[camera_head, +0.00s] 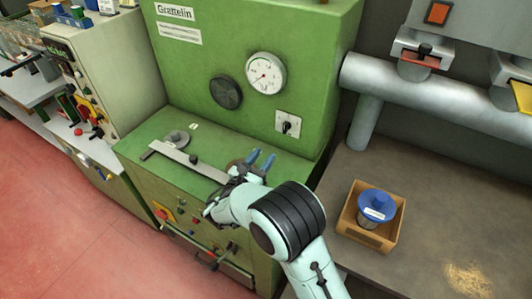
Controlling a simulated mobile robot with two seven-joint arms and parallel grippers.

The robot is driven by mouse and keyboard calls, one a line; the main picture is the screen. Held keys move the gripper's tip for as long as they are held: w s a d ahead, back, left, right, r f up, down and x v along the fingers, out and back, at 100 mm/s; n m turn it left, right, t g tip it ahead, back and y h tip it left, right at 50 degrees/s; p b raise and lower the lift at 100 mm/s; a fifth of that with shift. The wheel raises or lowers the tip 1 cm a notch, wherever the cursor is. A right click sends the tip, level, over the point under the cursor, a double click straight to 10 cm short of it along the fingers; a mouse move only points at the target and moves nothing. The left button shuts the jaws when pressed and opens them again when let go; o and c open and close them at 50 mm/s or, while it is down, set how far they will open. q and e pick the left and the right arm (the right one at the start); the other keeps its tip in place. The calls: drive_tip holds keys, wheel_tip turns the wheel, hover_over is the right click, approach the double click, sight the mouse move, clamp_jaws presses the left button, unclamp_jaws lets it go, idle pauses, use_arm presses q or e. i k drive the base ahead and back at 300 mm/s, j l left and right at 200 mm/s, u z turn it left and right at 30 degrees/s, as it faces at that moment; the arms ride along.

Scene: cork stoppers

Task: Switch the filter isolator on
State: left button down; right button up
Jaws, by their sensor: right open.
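No label reading "filter isolator" is legible. A white plate with a black rotary knob (288,125) is on the upright face of the green machine (215,60), below and right of a round dial gauge. An orange-red rocker switch (437,12) is on the grey panel at the top right. I cannot tell which one is the isolator. My right gripper (260,161) has its blue fingertips apart, with nothing between them. It is above the green machine's ledge, below and a little left of the knob plate, apart from it. My left gripper is not in view.
A metal bar (189,160) lies along the green ledge beside my right gripper. A thick grey pipe (440,97) with red and yellow handles is at right. Red floor is clear at left.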

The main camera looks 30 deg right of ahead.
sight(162, 214)
drive_tip(key=k+j, duration=0.1)
drive_tip(key=j, duration=0.25)
drive_tip(key=k+j, duration=0.15)
drive_tip(key=j, duration=0.15)
drive_tip(key=k+j, duration=0.1)
drive_tip(key=j, duration=0.25)
drive_tip(key=k+j, duration=0.1)
drive_tip(key=j, duration=0.25)
